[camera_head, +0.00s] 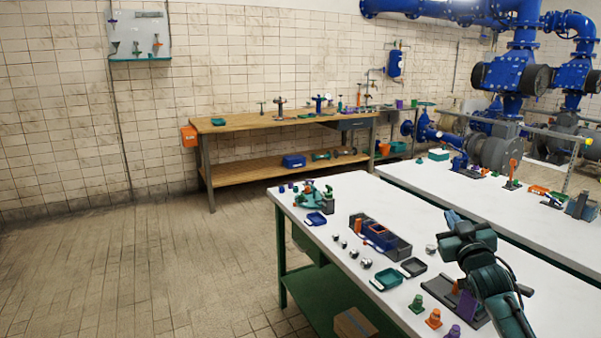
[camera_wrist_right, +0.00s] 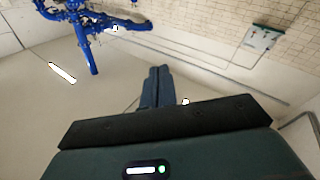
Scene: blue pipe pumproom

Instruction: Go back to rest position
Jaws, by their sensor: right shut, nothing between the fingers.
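My right gripper (camera_head: 452,217) is raised above the right part of the near white table (camera_head: 335,195), with its arm coming in from the lower right. In the right wrist view its two dark fingers (camera_wrist_right: 158,80) are together and hold nothing. They point up toward the ceiling and the upper wall, and touch nothing. My left gripper and arm are not in the head view.
The near table holds a dark tray with a blue bin (camera_head: 380,236), teal trays (camera_head: 386,279), metal knobs and small coloured cones (camera_head: 434,318). Another white table (camera_head: 450,180) and a wooden workbench (camera_head: 245,122) stand behind. The tiled floor (camera_head: 130,270) at left is clear.

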